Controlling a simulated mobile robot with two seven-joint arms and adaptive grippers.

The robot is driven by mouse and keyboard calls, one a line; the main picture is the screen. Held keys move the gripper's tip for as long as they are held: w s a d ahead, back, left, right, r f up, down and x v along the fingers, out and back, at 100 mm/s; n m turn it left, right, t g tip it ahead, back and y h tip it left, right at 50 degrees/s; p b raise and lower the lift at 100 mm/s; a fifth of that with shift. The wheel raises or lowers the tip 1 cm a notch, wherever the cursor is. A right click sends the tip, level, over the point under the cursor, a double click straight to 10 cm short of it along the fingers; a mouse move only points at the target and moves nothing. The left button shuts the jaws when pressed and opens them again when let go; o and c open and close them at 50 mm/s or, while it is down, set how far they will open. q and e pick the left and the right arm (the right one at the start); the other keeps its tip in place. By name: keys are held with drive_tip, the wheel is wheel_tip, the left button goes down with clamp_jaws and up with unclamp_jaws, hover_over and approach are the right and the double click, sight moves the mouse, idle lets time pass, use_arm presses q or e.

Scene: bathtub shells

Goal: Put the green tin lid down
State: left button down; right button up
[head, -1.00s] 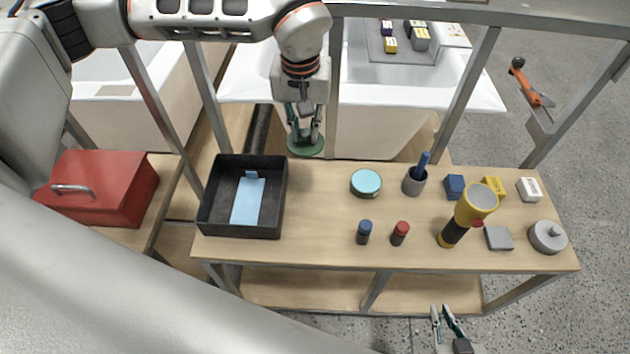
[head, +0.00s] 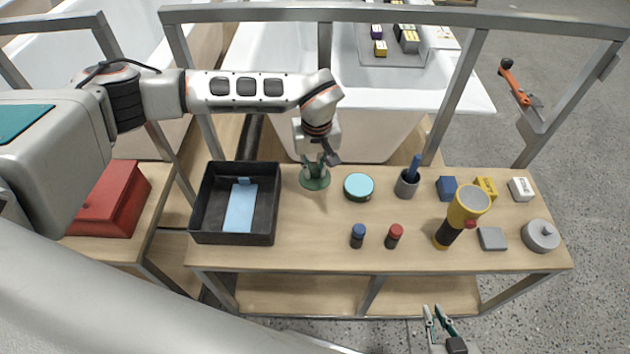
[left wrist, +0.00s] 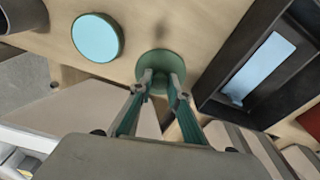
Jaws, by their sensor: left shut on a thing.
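The green tin lid (head: 315,183) is a dark green disc with a knob on top. My left gripper (head: 315,168) is shut on its knob from above. In the left wrist view the lid (left wrist: 158,66) shows beyond my left fingertips (left wrist: 160,90). A round tin with a light blue top (head: 359,186) stands just right of the lid. My right gripper (head: 435,318) is open and empty below the table's front edge.
The black tray (head: 273,205) holds a light blue piece (head: 241,207). Blue and red capped bottles (head: 358,236) (head: 394,237), a grey cup (head: 406,184), a yellow flashlight (head: 460,215) and small boxes stand to the right. Bare wood lies in front of the lid. A red toolbox (head: 110,205) is at left.

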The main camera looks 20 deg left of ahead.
sight(315, 178)
use_arm(q)
drive_tip(key=shift+f, duration=0.85)
wheel_tip(315, 178, down, 4)
drive_tip(key=shift+r, duration=0.25)
drive_tip(key=shift+f, duration=0.1)
drive_tip(key=shift+f, duration=0.15)
drive_tip(key=c, duration=1.9)
unclamp_jaws()
